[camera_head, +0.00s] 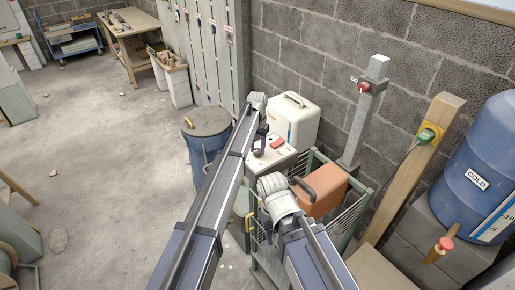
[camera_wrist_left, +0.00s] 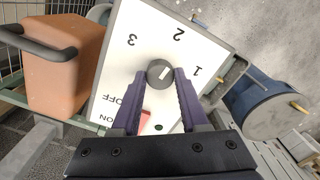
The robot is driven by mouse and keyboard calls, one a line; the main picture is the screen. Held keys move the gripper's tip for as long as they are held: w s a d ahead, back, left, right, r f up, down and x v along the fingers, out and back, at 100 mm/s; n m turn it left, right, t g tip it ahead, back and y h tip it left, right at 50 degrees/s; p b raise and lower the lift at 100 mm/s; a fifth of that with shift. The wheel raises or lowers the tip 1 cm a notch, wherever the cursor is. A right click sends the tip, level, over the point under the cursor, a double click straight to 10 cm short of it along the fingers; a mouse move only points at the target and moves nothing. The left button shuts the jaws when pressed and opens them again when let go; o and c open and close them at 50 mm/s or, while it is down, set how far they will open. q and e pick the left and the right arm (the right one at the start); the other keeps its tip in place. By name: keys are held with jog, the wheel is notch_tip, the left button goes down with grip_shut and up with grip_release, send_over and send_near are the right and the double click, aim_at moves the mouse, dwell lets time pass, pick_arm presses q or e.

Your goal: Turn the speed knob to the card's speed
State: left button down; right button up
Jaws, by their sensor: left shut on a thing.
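The control box (camera_head: 285,158) has a white sloped face with a red switch (camera_head: 277,143). In the left wrist view its white panel (camera_wrist_left: 128,65) carries the marks 1, 2 and 3 around a dark round speed knob (camera_wrist_left: 154,67), with ON and OFF lower left. The knob has a short pale pointer line, tilted towards the upper right, between the 1 and 2 side. My left gripper (camera_wrist_left: 162,76) has its purple fingers on either side of the knob, shut on it; it also shows over the box in the head view (camera_head: 258,147). I cannot make out a speed card.
An orange box (camera_head: 322,190) with a black handle stands in a green wire cart (camera_head: 345,212), close to the panel. A white container (camera_head: 292,117) and a blue drum (camera_head: 206,122) stand behind. A wooden post (camera_head: 410,165) is at right. Open floor lies left.

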aim_at(258, 150)
pick_arm(q)
jog(key=shift+n, duration=0.8)
jog(key=shift+c, duration=2.1)
grip_release()
notch_tip(258, 150, up, 8)
jog(key=p, duration=0.8)
jog(key=shift+f, duration=0.1)
